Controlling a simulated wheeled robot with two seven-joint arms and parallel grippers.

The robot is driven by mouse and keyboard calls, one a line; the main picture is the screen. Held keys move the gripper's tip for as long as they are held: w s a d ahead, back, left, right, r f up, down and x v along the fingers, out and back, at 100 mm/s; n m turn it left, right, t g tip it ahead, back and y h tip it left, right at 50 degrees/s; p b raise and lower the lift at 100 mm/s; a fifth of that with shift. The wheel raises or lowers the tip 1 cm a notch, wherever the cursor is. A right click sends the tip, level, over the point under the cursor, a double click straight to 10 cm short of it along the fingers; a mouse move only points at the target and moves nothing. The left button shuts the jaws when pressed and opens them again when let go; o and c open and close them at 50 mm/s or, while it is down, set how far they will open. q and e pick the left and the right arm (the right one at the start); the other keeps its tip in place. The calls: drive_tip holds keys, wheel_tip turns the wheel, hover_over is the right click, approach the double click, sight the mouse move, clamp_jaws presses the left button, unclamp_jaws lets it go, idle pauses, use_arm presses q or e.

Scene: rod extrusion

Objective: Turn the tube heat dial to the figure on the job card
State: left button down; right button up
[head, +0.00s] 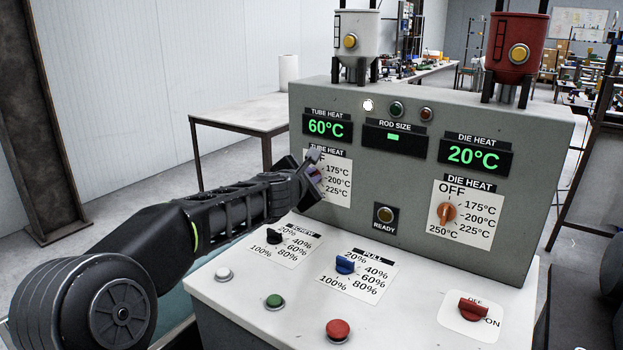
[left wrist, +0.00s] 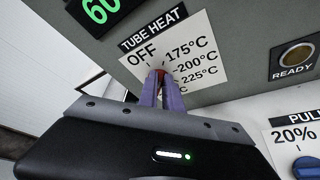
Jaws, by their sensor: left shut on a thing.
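The tube heat dial sits on a white scale plate (head: 338,190) on the machine's upright panel. My left gripper (head: 314,172) is at this dial and covers most of it in the head view. In the left wrist view, the purple fingers of the left gripper (left wrist: 162,92) are shut on the red-orange tube heat dial (left wrist: 158,72). The scale shows OFF, 175, 200 and 225°C; its lower part is hidden. Which mark the dial points to, I cannot tell. The tube heat display (head: 327,126) reads 60°C. I see no readable job card. My right gripper is out of view.
The die heat display (head: 474,155) reads 20°C above an orange die heat dial (head: 446,212). On the sloping desk below are a black screw dial (head: 273,236), a blue pull dial (head: 345,264), several push buttons and a red switch (head: 473,308).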

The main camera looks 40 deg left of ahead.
use_arm(q)
drive_tip(key=c, duration=1.5)
unclamp_jaws()
drive_tip(key=p+v, duration=0.1)
drive_tip(key=v, duration=0.6)
drive_tip(key=shift+s+d, duration=0.1)
drive_tip(key=shift+s, duration=0.25)
